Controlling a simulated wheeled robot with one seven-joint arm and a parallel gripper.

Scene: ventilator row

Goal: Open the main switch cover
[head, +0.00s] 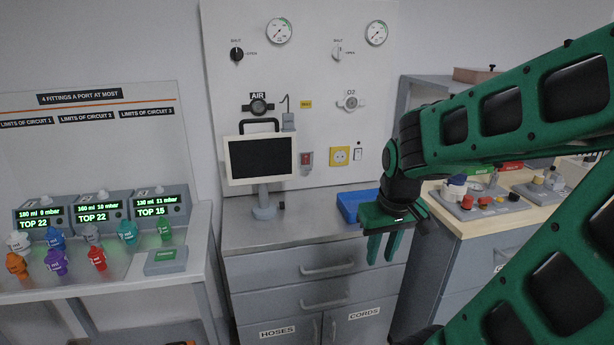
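A small grey-framed box with a red part inside (307,159) is on the wall panel, just right of the monitor. It looks like the main switch with its cover, but it is too small to tell whether the cover is shut. My gripper (381,260) hangs with its fingers pointing down, to the right of and lower than that box, in front of the steel counter. Its two green fingers are apart with nothing between them.
A monitor on a stand (262,158) stands left of the switch box. A blue tray (349,207) lies on the counter (300,228), beside my gripper. The counter's front middle is clear.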

